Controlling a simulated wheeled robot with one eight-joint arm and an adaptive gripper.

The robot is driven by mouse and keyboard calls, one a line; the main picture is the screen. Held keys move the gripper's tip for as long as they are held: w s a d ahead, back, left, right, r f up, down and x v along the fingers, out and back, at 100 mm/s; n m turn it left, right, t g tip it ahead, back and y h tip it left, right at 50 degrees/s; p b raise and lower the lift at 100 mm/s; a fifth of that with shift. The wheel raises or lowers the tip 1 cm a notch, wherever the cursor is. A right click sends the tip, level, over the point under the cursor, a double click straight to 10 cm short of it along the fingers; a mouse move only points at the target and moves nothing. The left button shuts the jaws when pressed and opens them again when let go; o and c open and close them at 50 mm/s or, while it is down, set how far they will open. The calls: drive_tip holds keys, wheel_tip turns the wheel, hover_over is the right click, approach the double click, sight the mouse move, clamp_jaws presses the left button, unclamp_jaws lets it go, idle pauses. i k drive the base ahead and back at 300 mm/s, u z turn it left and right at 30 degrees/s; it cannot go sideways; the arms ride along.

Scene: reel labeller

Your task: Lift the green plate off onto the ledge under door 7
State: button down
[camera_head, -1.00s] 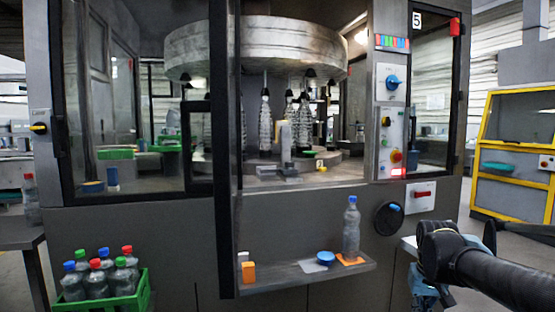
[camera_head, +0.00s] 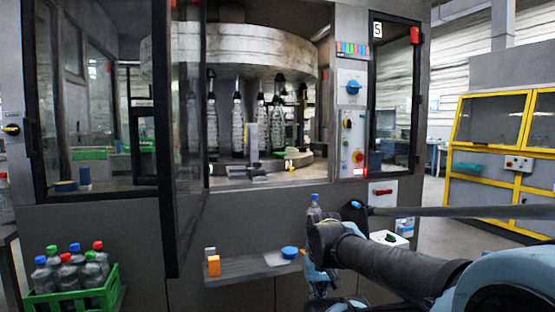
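No door marked 7 shows. The one readable door number is 5, on the right door (camera_head: 393,95) of the machine. A ledge (camera_head: 225,275) runs along the front of the machine, below the open middle bay. I cannot pick out a green plate for sure. A flat green thing (camera_head: 90,154) shows behind the left glass, and a dull green one (camera_head: 468,168) shows in the yellow-framed cabinet. My dark arm reaches in from the lower right and covers the ledge's right end. My gripper's fingers cannot be made out.
On the ledge are an orange block (camera_head: 214,266), a pale sheet (camera_head: 277,259) and a blue round thing (camera_head: 290,252). A green crate of bottles (camera_head: 70,298) stands lower left. An open door frame (camera_head: 185,150) juts out. Floor is clear at right.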

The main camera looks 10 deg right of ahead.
sight(278, 155)
drive_tip(key=z, duration=1.05)
drive_tip(key=i, duration=0.55)
drive_tip(key=u, duration=0.45)
